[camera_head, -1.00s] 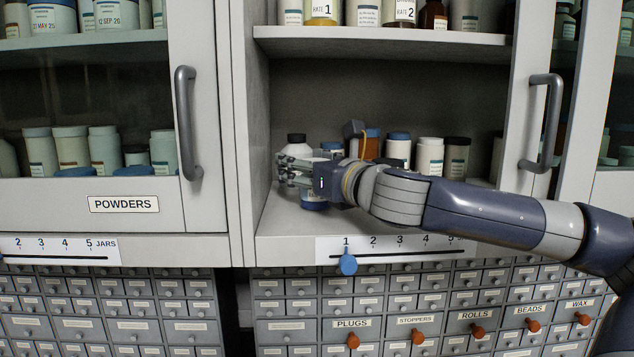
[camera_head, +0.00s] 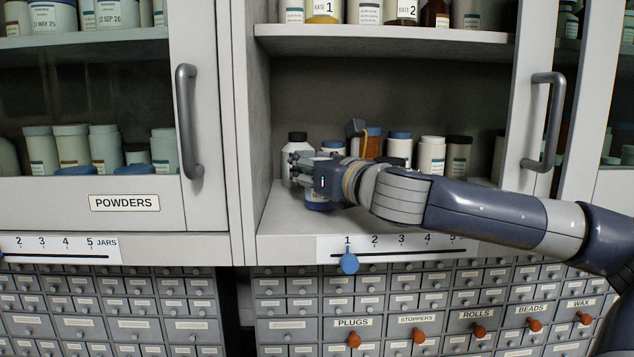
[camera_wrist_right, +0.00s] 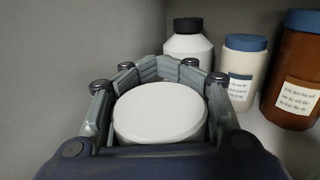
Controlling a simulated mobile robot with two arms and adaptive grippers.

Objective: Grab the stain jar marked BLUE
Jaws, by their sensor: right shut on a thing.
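A jar with a white lid (camera_wrist_right: 160,112) sits between the fingers of my right gripper (camera_head: 306,168), which is shut around it inside the open cabinet bay. No lettering on this jar is readable. My left gripper is in neither view.
Behind the held jar stand a white bottle with a black cap (camera_wrist_right: 188,45), a white jar with a blue lid (camera_wrist_right: 243,68) and a brown jar (camera_wrist_right: 297,70). More jars stand to the right. A blue slider knob (camera_head: 349,264) is at mark 1 on the shelf edge.

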